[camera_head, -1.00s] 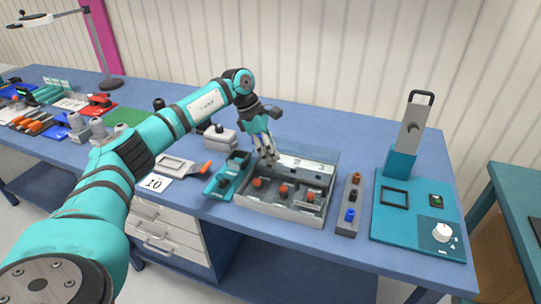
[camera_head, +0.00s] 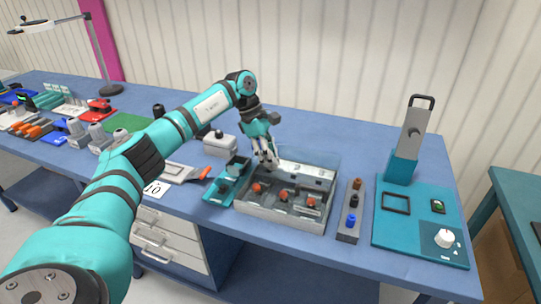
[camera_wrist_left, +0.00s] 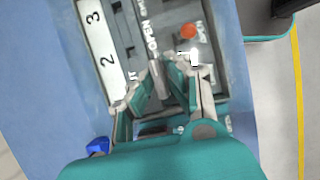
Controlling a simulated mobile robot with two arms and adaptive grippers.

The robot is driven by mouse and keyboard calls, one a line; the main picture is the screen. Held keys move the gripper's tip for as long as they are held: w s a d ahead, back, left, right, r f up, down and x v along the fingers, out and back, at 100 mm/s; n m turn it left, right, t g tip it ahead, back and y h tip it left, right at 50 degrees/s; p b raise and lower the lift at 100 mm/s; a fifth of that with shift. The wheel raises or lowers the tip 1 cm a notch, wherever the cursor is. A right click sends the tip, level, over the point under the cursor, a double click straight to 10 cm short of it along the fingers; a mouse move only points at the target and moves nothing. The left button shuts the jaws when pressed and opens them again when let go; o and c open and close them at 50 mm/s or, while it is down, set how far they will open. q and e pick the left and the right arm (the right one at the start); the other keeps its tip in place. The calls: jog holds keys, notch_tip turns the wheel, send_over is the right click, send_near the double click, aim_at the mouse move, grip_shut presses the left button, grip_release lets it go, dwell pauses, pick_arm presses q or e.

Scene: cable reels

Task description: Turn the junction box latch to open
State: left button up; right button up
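The junction box (camera_head: 323,213) is a grey open-topped tray with several orange-red knobs inside and a clear lid raised at its back. My left gripper (camera_head: 267,166) is over its back left part, pointing down. In the left wrist view the fingers of the left gripper (camera_wrist_left: 161,72) are apart, with a narrow grey bar, apparently the latch (camera_wrist_left: 154,75), between them. The word OPEN is printed beside this bar. Whether the fingers touch it I cannot tell. In the head view the latch is hidden behind the fingers. My right gripper is not in view.
A teal tray (camera_head: 217,197) stands close to the box's left. A grey strip with coloured knobs (camera_head: 347,227) stands to its right. Further right is a teal panel (camera_head: 402,235) with an upright grey handle. The blue bench (camera_head: 330,140) is bare behind the box.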

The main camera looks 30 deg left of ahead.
pick_arm(q)
jog(key=o, duration=0.3)
jog(key=shift+s+f, duration=0.1)
jog(key=shift+f, duration=0.1)
jog(key=shift+r, duration=0.1)
jog(key=v, duration=1.2)
jog(key=shift+w, duration=0.2)
